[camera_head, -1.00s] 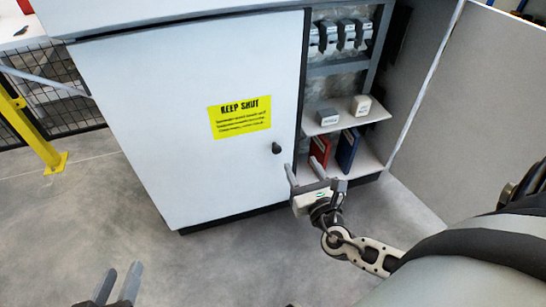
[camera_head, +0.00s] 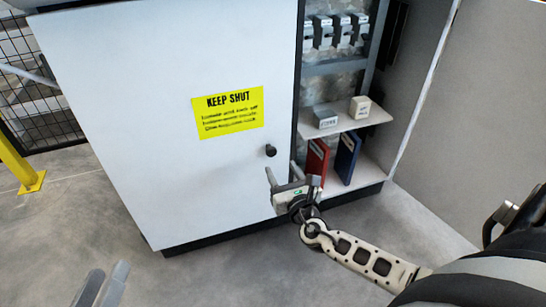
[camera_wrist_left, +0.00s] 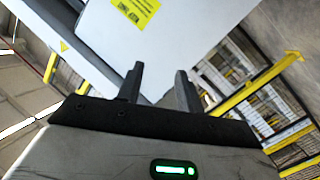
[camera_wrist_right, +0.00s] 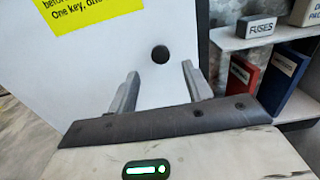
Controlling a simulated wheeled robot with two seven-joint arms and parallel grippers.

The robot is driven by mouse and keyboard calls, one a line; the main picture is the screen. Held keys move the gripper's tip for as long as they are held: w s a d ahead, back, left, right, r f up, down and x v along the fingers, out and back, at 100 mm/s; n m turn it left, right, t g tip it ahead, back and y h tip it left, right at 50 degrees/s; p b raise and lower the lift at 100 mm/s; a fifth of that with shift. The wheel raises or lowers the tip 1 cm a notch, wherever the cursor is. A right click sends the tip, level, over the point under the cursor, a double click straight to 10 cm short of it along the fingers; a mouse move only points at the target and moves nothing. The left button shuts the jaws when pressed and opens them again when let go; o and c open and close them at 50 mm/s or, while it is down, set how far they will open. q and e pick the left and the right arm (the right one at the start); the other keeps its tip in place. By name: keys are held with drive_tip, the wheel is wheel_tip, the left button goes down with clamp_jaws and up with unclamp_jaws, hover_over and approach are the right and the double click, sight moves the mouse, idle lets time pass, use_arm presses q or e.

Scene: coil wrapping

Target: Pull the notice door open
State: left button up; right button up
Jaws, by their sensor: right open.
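The notice door (camera_head: 160,100) is a white cabinet door with a yellow "KEEP SHUT" notice (camera_head: 228,112). It appears shut, with a round black knob (camera_head: 271,150) near its right edge. My right gripper (camera_head: 286,178) is open and empty just below the knob in the head view. In the right wrist view the knob (camera_wrist_right: 160,54) shows ahead, between the two fingers (camera_wrist_right: 160,88) and beyond their tips. My left gripper (camera_head: 102,282) is at the bottom left, its fingers apart and empty. The left wrist view shows the door with its notice (camera_wrist_left: 137,10) ahead of it.
Right of the door, open shelves hold a grey block marked "FUSES" (camera_wrist_right: 256,28), a light block (camera_head: 360,106), a red binder (camera_head: 316,161) and a blue binder (camera_head: 347,155). A grey panel (camera_head: 480,110) stands at right. The floor before the door is clear.

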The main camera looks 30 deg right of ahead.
sight(272, 153)
drive_tip(key=b+x, duration=0.1)
drive_tip(key=x, duration=0.5)
drive_tip(key=shift+w, duration=0.2)
use_arm(q)
drive_tip(key=shift+w+a+r+m+t+h+b, duration=0.1)
drive_tip(key=shift+w+r+m+t+h+b, duration=0.15)
drive_tip(key=shift+r+t, duration=0.2)
drive_tip(key=shift+w+r+m+t+h+b, duration=0.15)
drive_tip(key=shift+w+r+t, duration=0.2)
drive_tip(key=shift+r, duration=0.2)
use_arm(e)
drive_tip(key=shift+w+d, duration=0.15)
drive_tip(key=shift+w, duration=0.45)
